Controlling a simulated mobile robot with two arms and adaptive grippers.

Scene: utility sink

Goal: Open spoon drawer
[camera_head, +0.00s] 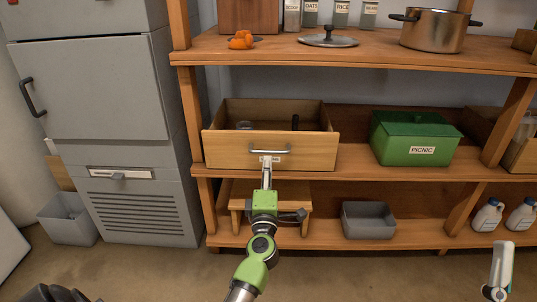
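A wooden drawer (225,148) with an open top sits on the middle shelf, its front standing at the shelf's front edge. Its inside shows, holding a small clear item (244,125) and a dark upright item (295,122). My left gripper (267,162) reaches up to the front just below the handle. Its fingers look narrow; whether they are shut on the handle does not show. No spoon can be made out.
A green PICNIC box (390,145) stands right of the drawer. A small wooden stool (293,191) and a grey bin (368,220) are below. A pot (434,30) and a lid (328,40) are on the upper shelf. A grey cabinet (90,90) stands left. Floor in front is mostly clear.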

